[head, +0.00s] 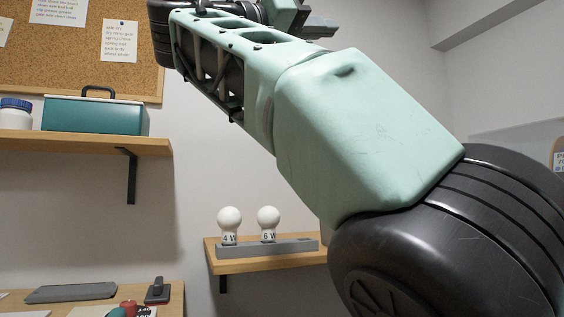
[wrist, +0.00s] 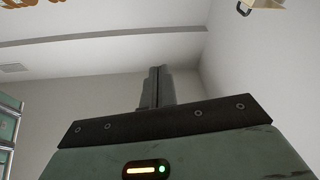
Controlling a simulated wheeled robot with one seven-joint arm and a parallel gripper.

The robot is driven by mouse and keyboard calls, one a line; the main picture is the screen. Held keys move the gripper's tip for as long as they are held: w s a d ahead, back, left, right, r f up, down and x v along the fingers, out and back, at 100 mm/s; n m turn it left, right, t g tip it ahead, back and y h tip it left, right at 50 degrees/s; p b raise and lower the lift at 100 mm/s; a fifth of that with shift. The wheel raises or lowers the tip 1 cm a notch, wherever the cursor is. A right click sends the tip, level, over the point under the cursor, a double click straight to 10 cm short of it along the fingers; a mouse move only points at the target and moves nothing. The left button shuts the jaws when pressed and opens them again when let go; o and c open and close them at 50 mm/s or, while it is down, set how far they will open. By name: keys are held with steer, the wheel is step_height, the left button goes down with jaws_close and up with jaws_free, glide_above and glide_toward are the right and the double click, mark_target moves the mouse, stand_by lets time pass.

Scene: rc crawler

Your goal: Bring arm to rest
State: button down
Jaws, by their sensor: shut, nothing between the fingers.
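My gripper (wrist: 157,88) shows in the wrist view, its grey fingers together with nothing between them. It points toward a bare wall and the ceiling. In the head view my mint-green arm rises from the lower right to the top centre. Only part of the gripper (head: 318,27) shows there, at the top edge. The arm is raised in the air and touches nothing that I can see.
A wooden shelf (head: 60,143) at left holds a teal toolbox (head: 95,117) and a white jar (head: 14,115). A lower shelf (head: 222,266) holds two white bulbs in a grey holder (head: 265,249). A bench (head: 178,296) with small items is at lower left.

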steer(key=w+d+f+n+t+y, duration=0.1)
steer(key=w+d+f+n+y, duration=0.25)
steer(key=w+f, duration=0.3)
steer(key=w+d+f+n+t+y, duration=0.1)
steer(key=w+d+f+n+y, duration=0.2)
steer(key=w+f+n, duration=0.35)
steer(key=w+d+f+n+g+y, duration=0.1)
steer(key=w+f+n+g+y, duration=0.15)
steer(key=f, duration=0.75)
steer(key=w+f+n+g+y, duration=0.15)
steer(key=f+y, duration=0.25)
steer(key=f, duration=0.6)
steer(key=s+a+f+n+g+y, duration=0.3)
steer(key=s+f+n+y, duration=0.15)
steer(key=s+f, duration=1.15)
steer(key=s+d+f+g+y, duration=0.1)
steer(key=s+d+f+g, duration=0.1)
steer(key=s+f, duration=0.65)
steer(key=s+d+f+g+y, duration=0.2)
steer(key=s+f, duration=0.2)
steer(key=s, duration=0.9)
step_height(320, 180, up, 26)
steer(key=p, duration=2.6)
steer(key=shift+w+r, duration=0.25)
steer(key=shift+w, duration=0.1)
steer(key=shift+a+h, duration=0.1)
steer(key=shift+h, duration=0.15)
